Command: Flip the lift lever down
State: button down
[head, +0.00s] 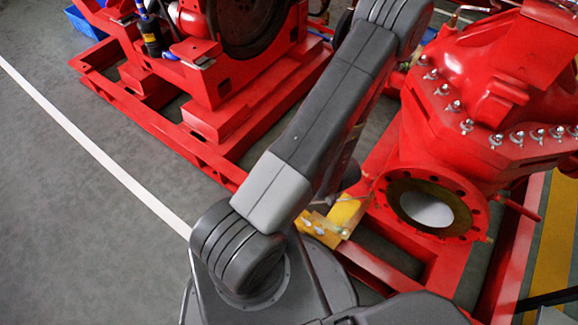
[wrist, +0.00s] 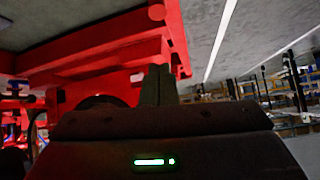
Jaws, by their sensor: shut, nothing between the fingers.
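I cannot make out the lift lever for certain in either view. The red diesel pumpset shows in the head view, with the engine end (head: 245,45) at the upper left and the pump casing (head: 475,100) at the right. My gripper (wrist: 158,72) shows in the wrist view as two dark fingers close together, shut and empty. Red frame parts (wrist: 115,45) appear behind and above the fingers. In the head view my arm reaches up past the top edge, and the gripper is not seen there.
The red base frame (head: 165,130) runs along the floor beside my arm. A yellow bracket (head: 345,215) and an open round pump flange (head: 430,205) are close to my arm's right. A blue bin (head: 85,22) sits at the upper left. Grey floor (head: 70,200) at the left is clear.

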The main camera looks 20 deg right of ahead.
jog(key=shift+p+v, duration=0.8)
jog(key=shift+v, duration=1.6)
jog(key=shift+f, duration=0.2)
jog(key=b+x, duration=0.4)
jog(key=x, duration=0.5)
jog(key=shift+w+a, duration=0.25)
jog(key=shift+w, duration=0.25)
jog(key=shift+s+r, duration=0.1)
jog(key=shift+r, duration=0.05)
jog(key=f+p+v, duration=0.1)
jog(key=p+v, duration=0.3)
jog(key=v, duration=0.6)
jog(key=shift+w+a+f+b, duration=0.35)
jog(key=shift+w+f+b, duration=0.4)
jog(key=shift+f, duration=0.6)
jog(key=shift+w+a+f+b, duration=0.4)
jog(key=shift+f+b, duration=0.65)
jog(key=shift+f, duration=0.3)
jog(key=shift+w+a+f+b, duration=0.3)
jog(key=shift+w+f+b, duration=0.5)
jog(key=shift+f, duration=0.6)
jog(key=shift+s, duration=0.15)
